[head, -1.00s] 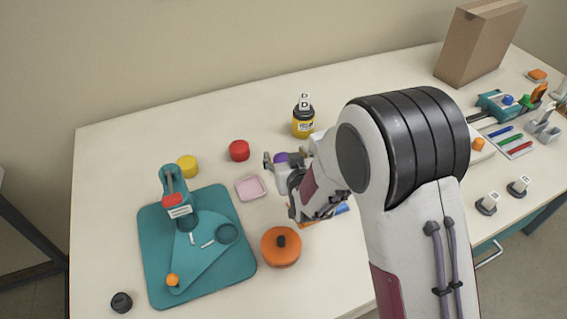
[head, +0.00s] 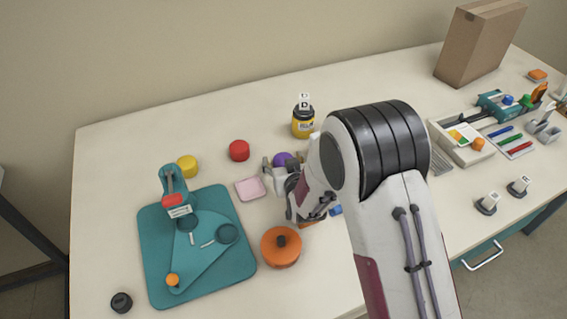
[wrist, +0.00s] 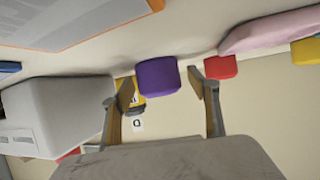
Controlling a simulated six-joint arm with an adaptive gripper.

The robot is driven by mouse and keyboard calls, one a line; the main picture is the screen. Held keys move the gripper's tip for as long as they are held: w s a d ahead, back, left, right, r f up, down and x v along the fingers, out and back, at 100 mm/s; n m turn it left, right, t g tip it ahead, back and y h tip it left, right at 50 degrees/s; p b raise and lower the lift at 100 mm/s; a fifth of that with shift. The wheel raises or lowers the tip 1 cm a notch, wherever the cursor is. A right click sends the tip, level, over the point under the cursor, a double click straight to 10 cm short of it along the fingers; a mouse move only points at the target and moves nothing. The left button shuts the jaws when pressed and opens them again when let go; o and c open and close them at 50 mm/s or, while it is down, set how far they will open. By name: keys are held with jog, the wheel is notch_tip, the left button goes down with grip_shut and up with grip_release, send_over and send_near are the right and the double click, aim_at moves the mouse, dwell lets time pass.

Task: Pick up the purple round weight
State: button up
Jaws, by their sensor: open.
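The purple round weight (head: 282,159) sits on the table, partly hidden behind my gripper in the head view. In the wrist view the purple weight (wrist: 158,76) shows between the two fingertips, near their ends. My gripper (wrist: 160,88) is open, with one finger on each side of the weight; I cannot tell whether either finger touches it. In the head view my gripper (head: 270,166) is low beside the weight, and the wrist hides part of it.
A yellow-and-black bottle (head: 303,125) stands behind. An orange round piece with a dark knob (head: 281,246) and a teal base (head: 150,240) are in front.

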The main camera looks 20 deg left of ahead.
aim_at(283, 158)
dwell(0.3)
jog(key=c, duration=1.5)
jog(key=shift+r, duration=0.1)
jog(key=shift+r, duration=5)
